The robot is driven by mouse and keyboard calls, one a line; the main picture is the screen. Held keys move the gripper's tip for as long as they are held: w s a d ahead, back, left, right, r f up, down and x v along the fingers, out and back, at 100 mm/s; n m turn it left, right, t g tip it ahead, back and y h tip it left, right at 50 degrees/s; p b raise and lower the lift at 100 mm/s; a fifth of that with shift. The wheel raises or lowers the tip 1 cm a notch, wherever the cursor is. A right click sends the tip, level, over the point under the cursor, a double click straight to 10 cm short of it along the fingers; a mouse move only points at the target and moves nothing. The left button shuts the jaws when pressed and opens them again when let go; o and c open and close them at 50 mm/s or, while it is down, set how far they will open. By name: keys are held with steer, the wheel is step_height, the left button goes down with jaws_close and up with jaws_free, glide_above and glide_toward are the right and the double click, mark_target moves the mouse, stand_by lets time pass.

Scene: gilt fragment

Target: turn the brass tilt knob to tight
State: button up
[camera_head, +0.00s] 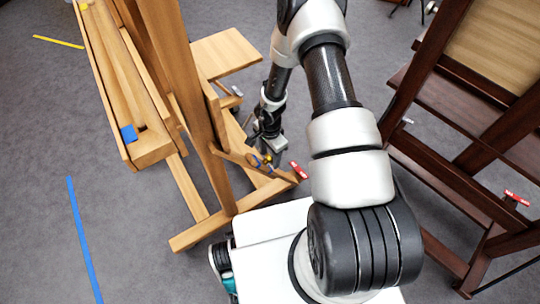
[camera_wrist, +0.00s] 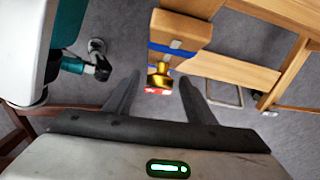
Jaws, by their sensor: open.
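The brass tilt knob (camera_wrist: 160,79) shows in the wrist view at the end of a light wooden bar (camera_wrist: 182,27), with a grey pointer-like piece above it and a red tag (camera_wrist: 155,91) below it. Blue bands cross the wood by the knob. My gripper (camera_wrist: 160,77) is open, with one dark finger on each side of the knob and visible gaps between. I cannot tell how deep the knob lies between the fingers. In the head view my gripper (camera_head: 264,150) is low by the light easel's brace, and the knob there is small and partly hidden. The red tag (camera_head: 298,170) shows right of it.
The light wooden easel (camera_head: 190,110) stands at left, with its tray and feet close to my arm. A dark wooden easel (camera_head: 470,150) stands at right, with another red tag (camera_head: 516,198). Blue tape (camera_head: 84,240) and yellow tape (camera_head: 58,41) lie on the open grey floor.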

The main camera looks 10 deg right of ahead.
steer(key=c, duration=1)
